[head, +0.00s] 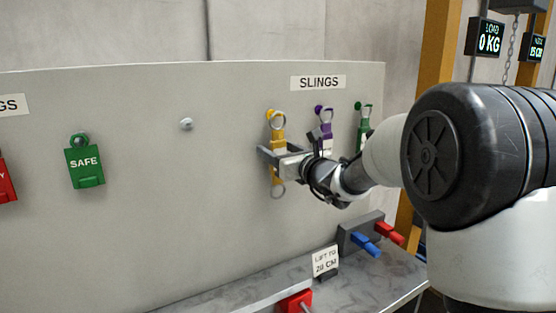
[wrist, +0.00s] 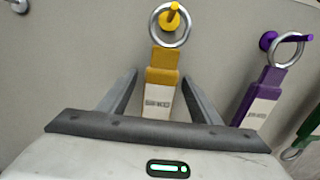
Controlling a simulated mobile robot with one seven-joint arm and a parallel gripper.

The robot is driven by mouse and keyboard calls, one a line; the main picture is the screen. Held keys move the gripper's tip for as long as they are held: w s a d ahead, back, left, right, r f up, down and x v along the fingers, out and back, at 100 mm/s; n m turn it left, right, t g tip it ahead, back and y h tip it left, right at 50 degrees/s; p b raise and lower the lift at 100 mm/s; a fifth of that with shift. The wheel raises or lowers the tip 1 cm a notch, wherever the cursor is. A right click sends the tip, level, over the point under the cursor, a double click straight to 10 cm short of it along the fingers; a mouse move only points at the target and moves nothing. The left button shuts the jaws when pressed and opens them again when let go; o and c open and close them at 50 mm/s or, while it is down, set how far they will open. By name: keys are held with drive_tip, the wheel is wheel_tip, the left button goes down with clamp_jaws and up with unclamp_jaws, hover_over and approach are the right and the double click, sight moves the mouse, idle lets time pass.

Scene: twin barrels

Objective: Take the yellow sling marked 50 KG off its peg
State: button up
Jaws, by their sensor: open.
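The yellow sling (head: 278,135) hangs by its metal ring from a yellow peg on the grey board under the SLINGS sign. In the wrist view the yellow sling (wrist: 164,62) runs down between my two fingers, with its ring around the yellow peg (wrist: 169,20). Its label is too blurred to read. My gripper (head: 270,160) is at the sling's middle, below the ring. In the wrist view my gripper (wrist: 160,85) is open, one finger on each side of the strap, with gaps visible. The sling's lower ring (head: 278,191) shows beneath my gripper.
A purple sling (head: 326,132) hangs just right of the yellow one, and a green sling (head: 363,125) hangs farther right. An empty peg (head: 186,124) is on the left, beyond clear board. A shelf (head: 375,271) with blue and red levers (head: 366,244) is below.

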sight(280, 145)
drive_tip(key=c, duration=1.1)
drive_tip(key=shift+r, duration=0.1)
drive_tip(key=shift+c, duration=0.7)
drive_tip(key=shift+r, duration=0.15)
drive_tip(key=shift+s+d, duration=0.1)
drive_tip(key=shift+s+d+r+b, duration=0.3)
drive_tip(key=shift+s+d, duration=0.2)
drive_tip(key=shift+s, duration=0.25)
drive_tip(key=shift+s+d+r+b, duration=0.25)
drive_tip(key=shift+s+d, duration=0.2)
drive_tip(key=shift+s, duration=0.25)
drive_tip(key=b+v, duration=0.1)
drive_tip(key=v, duration=0.6)
drive_tip(key=shift+b, duration=0.35)
